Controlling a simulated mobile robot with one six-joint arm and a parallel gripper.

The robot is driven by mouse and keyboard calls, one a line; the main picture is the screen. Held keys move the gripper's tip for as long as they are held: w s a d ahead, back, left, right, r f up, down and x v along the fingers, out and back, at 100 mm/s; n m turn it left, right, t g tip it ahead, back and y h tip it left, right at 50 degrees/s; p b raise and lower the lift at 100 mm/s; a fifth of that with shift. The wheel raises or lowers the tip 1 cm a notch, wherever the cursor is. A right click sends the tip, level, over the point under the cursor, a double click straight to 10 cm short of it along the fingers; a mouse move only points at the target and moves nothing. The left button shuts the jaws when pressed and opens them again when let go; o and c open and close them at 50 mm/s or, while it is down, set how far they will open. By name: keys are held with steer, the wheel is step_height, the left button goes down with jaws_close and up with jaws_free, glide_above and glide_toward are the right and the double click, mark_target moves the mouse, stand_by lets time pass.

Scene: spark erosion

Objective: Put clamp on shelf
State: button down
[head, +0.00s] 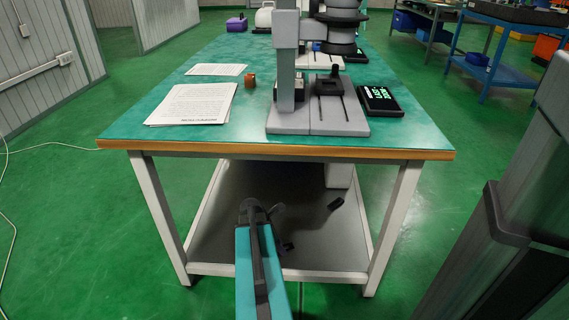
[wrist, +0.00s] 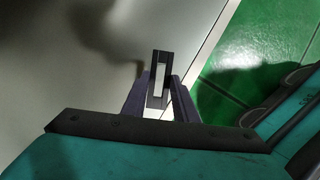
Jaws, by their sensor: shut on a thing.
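The clamp (wrist: 158,66), a dark block-like frame with a pale inner face, is between the fingertips of my gripper (wrist: 160,100) in the wrist view. The fingers are shut on it and hide its lower part. The shelf (head: 213,228) is the grey lower board under the green-topped table in the head view. In the wrist view the grey shelf surface (wrist: 60,60) lies below and behind the clamp, near its pale edge. Contact between clamp and shelf cannot be told.
The table's legs (head: 160,208) and wooden front edge (head: 275,150) frame the opening. A grey machine stand (head: 318,122), papers (head: 192,104) and a dark display (head: 380,100) are on top. Green floor lies around.

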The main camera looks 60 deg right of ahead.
steer(key=shift+w, duration=0.1)
steer(key=shift+d, duration=0.45)
steer(key=b, duration=0.6)
glide_toward(303, 232)
steer(key=shift+s+f, duration=0.8)
steer(key=shift+d+f, duration=0.1)
steer(key=shift+d, duration=0.35)
steer(key=shift+s+d+f+b, duration=0.1)
steer(key=shift+d+f+b, duration=0.15)
steer(key=shift+d+b, duration=0.05)
steer(key=shift+a+f+b, duration=0.1)
steer(key=shift+f+b, duration=0.95)
steer(key=shift+f, duration=0.4)
